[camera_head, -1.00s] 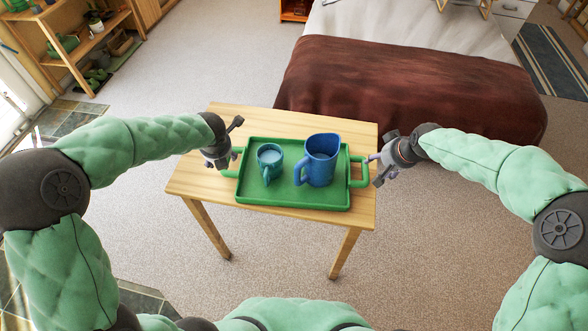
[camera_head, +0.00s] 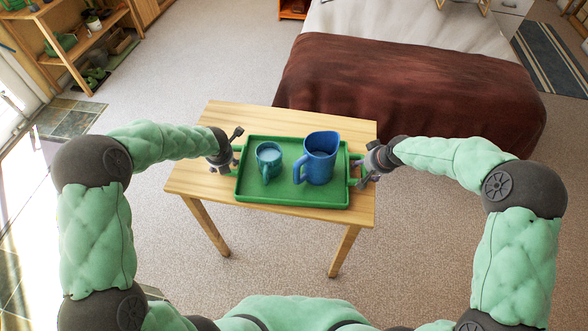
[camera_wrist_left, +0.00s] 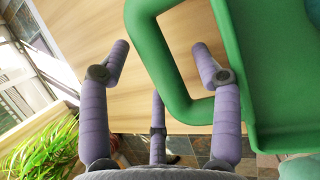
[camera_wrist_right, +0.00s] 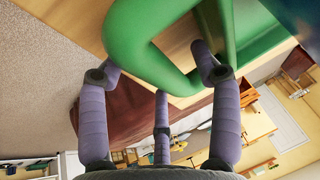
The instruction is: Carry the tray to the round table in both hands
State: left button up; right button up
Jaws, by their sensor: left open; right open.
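A green tray (camera_head: 290,202) with a loop handle at each end lies on a wooden table. It carries a teal mug (camera_head: 268,158) with pale contents and a larger blue jug (camera_head: 320,160). My left gripper (camera_head: 226,163) is at the tray's left handle. In the left wrist view its open fingers stand either side of the handle's green bar (camera_wrist_left: 165,60). My right gripper (camera_head: 366,172) is at the right handle. In the right wrist view its open fingers stand around that handle (camera_wrist_right: 145,50). I cannot tell whether any finger touches a handle. The round table is not identifiable.
The wooden table (camera_head: 215,185) has bare top around the tray. A bed with a brown blanket (camera_head: 400,90) stands close behind it on the right. A wooden shelf (camera_head: 65,45) is at the far left. Carpet between shelf and table is clear.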

pick_arm(q)
grip_shut()
pick_arm(e)
grip_shut()
pick_arm(q)
jog(key=shift+w+r, duration=0.1)
jog(key=shift+r, duration=0.05)
pick_arm(e)
jog(key=shift+w+r, duration=0.15)
pick_arm(q)
jog(key=shift+r, duration=0.15)
pick_arm(e)
jog(key=shift+r, duration=0.15)
